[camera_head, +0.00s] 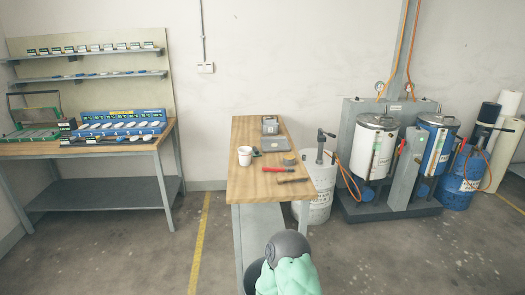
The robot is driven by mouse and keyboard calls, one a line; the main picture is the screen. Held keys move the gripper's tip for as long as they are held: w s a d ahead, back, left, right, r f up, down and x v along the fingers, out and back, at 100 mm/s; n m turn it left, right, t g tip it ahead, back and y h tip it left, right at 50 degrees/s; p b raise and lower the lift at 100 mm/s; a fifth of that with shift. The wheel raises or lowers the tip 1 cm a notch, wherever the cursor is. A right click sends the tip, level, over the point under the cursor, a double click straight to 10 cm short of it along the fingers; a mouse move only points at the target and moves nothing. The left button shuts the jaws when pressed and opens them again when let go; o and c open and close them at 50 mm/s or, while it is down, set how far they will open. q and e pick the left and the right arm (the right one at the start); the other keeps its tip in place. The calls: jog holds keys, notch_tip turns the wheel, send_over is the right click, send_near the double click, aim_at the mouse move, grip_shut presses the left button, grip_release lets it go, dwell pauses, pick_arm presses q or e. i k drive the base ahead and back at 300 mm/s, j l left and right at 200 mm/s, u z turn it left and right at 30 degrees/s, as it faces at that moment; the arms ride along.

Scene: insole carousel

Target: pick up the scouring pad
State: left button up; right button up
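I cannot make out the scouring pad for certain. On the narrow wooden-topped table (247,186) in the middle, a small dark item (257,152) lies just right of a white cup (244,156). A small roundish grey-brown item (289,160) lies near the right edge. Both are too small to identify. Neither of my grippers is in view.
A red-handled tool (276,169), a wooden-handled tool (293,180) and grey trays (272,138) also lie on the table. Mint-green cloth (290,276) and a grey rounded thing (287,246) are at its near end. Drums (372,150) stand right; a workbench (90,148) stands left.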

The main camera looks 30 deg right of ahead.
aim_at(255, 153)
jog(key=z, duration=1.75)
jog(key=i+l+z, duration=0.3)
jog(key=z, duration=0.2)
jog(key=i+l+z, duration=0.1)
jog(key=i+z, duration=0.9)
jog(key=i+u, duration=0.35)
jog(key=i, duration=0.2)
jog(key=i+u, duration=0.35)
jog(key=i, duration=0.15)
jog(key=i+l+u, duration=0.35)
jog(key=i, duration=0.2)
jog(key=i+j+u, duration=0.35)
jog(key=i, duration=0.3)
jog(key=i+u, duration=0.35)
jog(key=i, duration=0.3)
jog(key=i+u, duration=0.3)
jog(key=i, duration=0.4)
jog(key=i+u, duration=0.25)
jog(key=u, duration=0.2)
jog(key=i+l+u, duration=0.15)
jog(key=u, duration=0.25)
jog(key=i+l+u, duration=0.25)
jog(key=u, duration=2.3)
jog(key=l, duration=0.05)
